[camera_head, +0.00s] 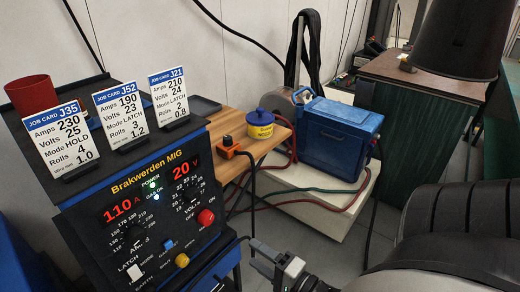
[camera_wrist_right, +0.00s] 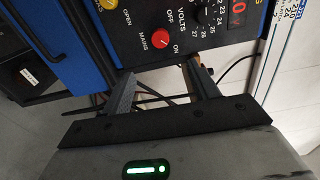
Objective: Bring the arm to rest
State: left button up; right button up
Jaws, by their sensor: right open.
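My right gripper (camera_head: 257,256) is at the bottom middle of the head view, just right of the welding machine's lower front edge. It is open. In the right wrist view its two fingers (camera_wrist_right: 162,88) stand apart with nothing between them, and the front of the welding machine (camera_wrist_right: 150,20) is beyond. In the head view the blue and black welding machine (camera_head: 124,184) stands at the left, its panel showing 110 A and 20 V. The red mains knob (camera_head: 206,217) is the part of the panel nearest my right gripper. My left gripper is not in view.
Job cards J35 (camera_head: 62,137), J52 (camera_head: 124,113) and J21 (camera_head: 168,95) and a red cup (camera_head: 34,95) stand on the machine. Behind are a yellow and blue tub (camera_head: 260,127), an orange box (camera_head: 233,146) and a blue case (camera_head: 340,140).

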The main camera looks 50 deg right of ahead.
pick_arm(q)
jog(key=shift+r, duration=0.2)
pick_arm(e)
jog(key=a+n+g+y, duration=0.4)
jog(key=a+n+g, duration=0.3)
jog(key=a+n, duration=0.5)
jog(key=s+d+r+n+g+h, duration=0.25)
jog(key=s+n+g+h, duration=0.25)
jog(key=s+n+g, duration=0.3)
pick_arm(q)
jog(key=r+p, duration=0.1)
jog(key=p, duration=0.2)
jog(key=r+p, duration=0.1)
jog(key=p, duration=0.2)
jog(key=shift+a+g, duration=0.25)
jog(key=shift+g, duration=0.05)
pick_arm(e)
jog(key=w+a+r+t+y, duration=0.3)
jog(key=w+a+t, duration=0.2)
jog(key=a+t, duration=0.2)
jog(key=shift+w+a+r+m+t, duration=0.2)
jog(key=shift+w+m+t, duration=0.1)
jog(key=shift+w+t, duration=0.1)
